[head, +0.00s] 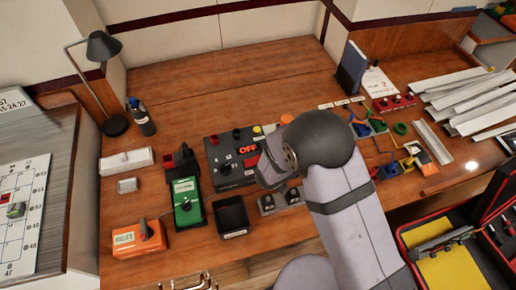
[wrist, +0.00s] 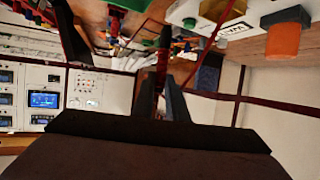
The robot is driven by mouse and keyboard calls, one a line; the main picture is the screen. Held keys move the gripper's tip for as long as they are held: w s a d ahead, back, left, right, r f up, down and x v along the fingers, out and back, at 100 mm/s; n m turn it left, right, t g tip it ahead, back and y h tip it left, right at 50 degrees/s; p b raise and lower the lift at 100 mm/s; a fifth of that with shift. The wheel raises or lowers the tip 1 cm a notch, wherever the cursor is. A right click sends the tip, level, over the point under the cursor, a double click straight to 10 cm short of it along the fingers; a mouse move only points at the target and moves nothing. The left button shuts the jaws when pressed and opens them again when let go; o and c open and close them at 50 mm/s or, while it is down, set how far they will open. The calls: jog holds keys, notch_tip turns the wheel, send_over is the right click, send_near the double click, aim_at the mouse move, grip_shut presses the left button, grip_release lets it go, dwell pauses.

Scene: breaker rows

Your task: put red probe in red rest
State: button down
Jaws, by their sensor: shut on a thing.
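My gripper (wrist: 160,88) shows in the wrist view with its two dark fingers close together. It is shut on a thin dark red thing, which I take to be the red probe (wrist: 163,58); its far end is hard to make out. In the head view my wrist hides the fingers and most of what they hold. A small red holder (head: 168,161), which looks like the red rest, stands at the left behind the green meter (head: 188,208). My gripper is to the right of it, above the dark panel with the OFF display (head: 248,149).
An orange box (head: 138,240) and an open black bin (head: 232,216) stand near the front edge. Grey channels (head: 465,98) lie at the right.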

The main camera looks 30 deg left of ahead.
jog(key=s+a+n+t+y+b, duration=0.15)
jog(key=a+n+y+b, duration=0.25)
jog(key=a, duration=1)
jog(key=s+a+n+g+y+b, duration=0.1)
jog(key=s+a+n+y+b, duration=0.25)
jog(key=a, duration=1.05)
jog(key=s+a+r+n+g+y+b, duration=0.25)
jog(key=s+a+n+y, duration=0.35)
jog(key=a, duration=0.6)
jog(key=s+a+n+g+y+b, duration=0.35)
jog(key=s+a, duration=0.45)
jog(key=s, duration=0.3)
jog(key=shift+s+f+b, duration=0.1)
jog(key=shift+f+b, duration=0.25)
jog(key=shift+f, duration=5)
jog(key=shift+f, duration=0.2)
jog(key=c, duration=1.8)
grip_release()
jog(key=shift+o, duration=0.2)
jog(key=shift+d, duration=0.1)
